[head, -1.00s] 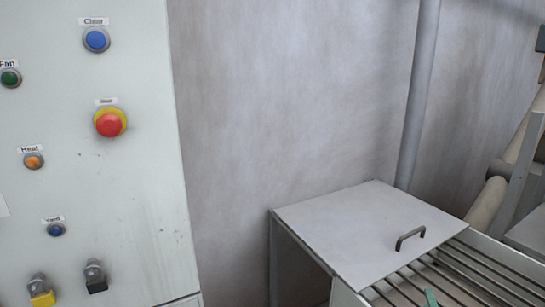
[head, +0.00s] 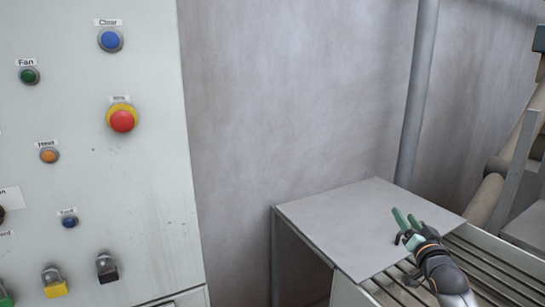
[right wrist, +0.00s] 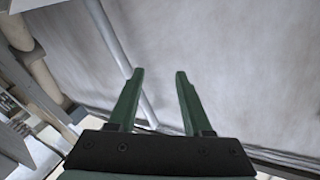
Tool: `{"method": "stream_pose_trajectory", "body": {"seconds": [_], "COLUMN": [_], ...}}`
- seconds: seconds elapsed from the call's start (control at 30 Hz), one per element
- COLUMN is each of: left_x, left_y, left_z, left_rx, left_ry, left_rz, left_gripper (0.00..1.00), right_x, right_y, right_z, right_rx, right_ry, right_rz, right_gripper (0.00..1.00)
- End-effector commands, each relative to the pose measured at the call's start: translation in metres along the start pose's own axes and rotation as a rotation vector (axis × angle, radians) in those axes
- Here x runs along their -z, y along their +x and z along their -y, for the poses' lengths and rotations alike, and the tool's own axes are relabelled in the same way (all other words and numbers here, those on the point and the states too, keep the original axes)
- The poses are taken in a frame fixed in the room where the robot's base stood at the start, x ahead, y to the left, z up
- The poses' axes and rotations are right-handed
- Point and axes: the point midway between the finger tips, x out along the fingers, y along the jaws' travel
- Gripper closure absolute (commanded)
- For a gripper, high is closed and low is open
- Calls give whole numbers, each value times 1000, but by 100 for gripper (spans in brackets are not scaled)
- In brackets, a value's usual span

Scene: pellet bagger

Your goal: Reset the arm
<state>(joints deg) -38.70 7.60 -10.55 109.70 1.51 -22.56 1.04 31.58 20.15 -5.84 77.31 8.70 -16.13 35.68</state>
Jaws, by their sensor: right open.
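My right gripper (head: 405,219) has green fingers and a dark wrist. In the head view it shows at the lower right, in front of the grey lid's handle area, which it hides. In the right wrist view its two fingers (right wrist: 158,75) stand apart with nothing between them, and the grey wall lies beyond. My left gripper is in neither view.
A pale control panel (head: 150,190) at the left bears a red stop button (head: 122,120), a blue Clear button (head: 110,39), a green Fan button (head: 29,75) and switches. A flat grey lid (head: 345,225) covers part of a slatted unit (head: 500,262). A pipe (head: 415,95) runs up the wall.

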Motion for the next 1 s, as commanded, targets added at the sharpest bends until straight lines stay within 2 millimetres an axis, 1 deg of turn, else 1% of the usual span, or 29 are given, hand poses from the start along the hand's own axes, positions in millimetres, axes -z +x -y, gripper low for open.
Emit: {"method": "stream_pose_trajectory", "body": {"seconds": [0.1,0.37,0.4,0.5,0.57,0.6,0.67,0.7,0.77,0.8,0.87,0.9,0.97,1.0], "left_x": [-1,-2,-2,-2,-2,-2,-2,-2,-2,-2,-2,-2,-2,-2], "left_y": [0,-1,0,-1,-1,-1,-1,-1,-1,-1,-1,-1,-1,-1], "left_z": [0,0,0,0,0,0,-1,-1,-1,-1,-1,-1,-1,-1], "left_rx": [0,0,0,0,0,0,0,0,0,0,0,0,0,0], "left_ry": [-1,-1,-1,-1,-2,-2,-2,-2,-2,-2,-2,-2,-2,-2], "left_rz": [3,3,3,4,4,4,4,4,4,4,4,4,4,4], "left_gripper": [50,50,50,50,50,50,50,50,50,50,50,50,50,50], "right_x": [-5,-13,-26,-73,-98,-116,-143,-162,-191,-209,-235,-251,-274,-289], "right_y": [0,-2,-6,-29,-43,-54,-73,-87,-111,-128,-154,-173,-203,-225], "right_z": [-7,-21,-23,-24,-24,-24,-24,-24,-24,-24,-22,-21,-19,-17], "right_rx": [-29,-76,-73,-45,-30,-20,-5,6,21,31,46,55,67,75], "right_ry": [-228,-697,-735,-718,-712,-708,-698,-690,-678,-668,-650,-638,-617,-602], "right_rz": [26,93,116,175,210,233,273,302,346,376,421,451,499,532], "right_gripper": [50,50,50,50,50,50,50,50,50,50,50,50,50,50]}}
